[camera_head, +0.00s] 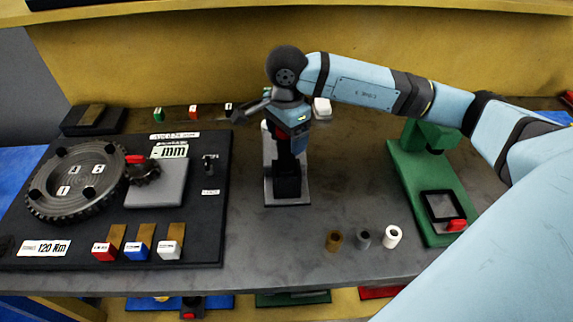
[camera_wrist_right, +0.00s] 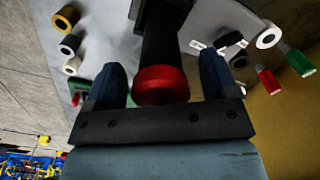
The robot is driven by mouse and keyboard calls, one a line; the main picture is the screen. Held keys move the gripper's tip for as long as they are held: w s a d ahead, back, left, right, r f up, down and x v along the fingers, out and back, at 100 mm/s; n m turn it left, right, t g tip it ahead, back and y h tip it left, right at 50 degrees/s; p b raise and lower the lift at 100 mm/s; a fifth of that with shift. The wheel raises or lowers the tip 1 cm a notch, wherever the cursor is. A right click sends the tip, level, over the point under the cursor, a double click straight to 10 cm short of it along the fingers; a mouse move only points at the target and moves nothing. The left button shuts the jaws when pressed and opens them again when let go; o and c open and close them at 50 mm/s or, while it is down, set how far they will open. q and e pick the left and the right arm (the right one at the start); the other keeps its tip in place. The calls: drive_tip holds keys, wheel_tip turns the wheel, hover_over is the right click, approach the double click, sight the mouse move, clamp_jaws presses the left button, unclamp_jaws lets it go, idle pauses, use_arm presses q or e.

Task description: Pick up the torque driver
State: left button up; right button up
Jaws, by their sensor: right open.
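The torque driver (camera_head: 285,158) is a dark upright tool with a red end, standing in a black holder on a grey plate (camera_head: 287,204) near the table's middle. My right gripper (camera_head: 292,132) is over its top, pointing down. In the right wrist view the driver's red end (camera_wrist_right: 160,85) and black body (camera_wrist_right: 160,45) lie between the two spread fingers of my right gripper (camera_wrist_right: 162,82), with a visible gap on each side. The driver's upper part is partly hidden by the gripper in the head view. My left gripper is not in view.
A black board (camera_head: 215,235) with a toothed wheel (camera_head: 75,182) and coloured blocks fills the left. A green fixture (camera_head: 405,175) stands right. Brown (camera_head: 333,240), grey (camera_head: 363,238) and white (camera_head: 393,236) rings stand at front right. Small coloured blocks line the back. A yellow wall (camera_head: 190,65) rises behind.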

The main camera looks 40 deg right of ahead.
drive_tip(key=shift+c, duration=0.3)
clamp_jaws()
drive_tip(key=shift+r, duration=0.1)
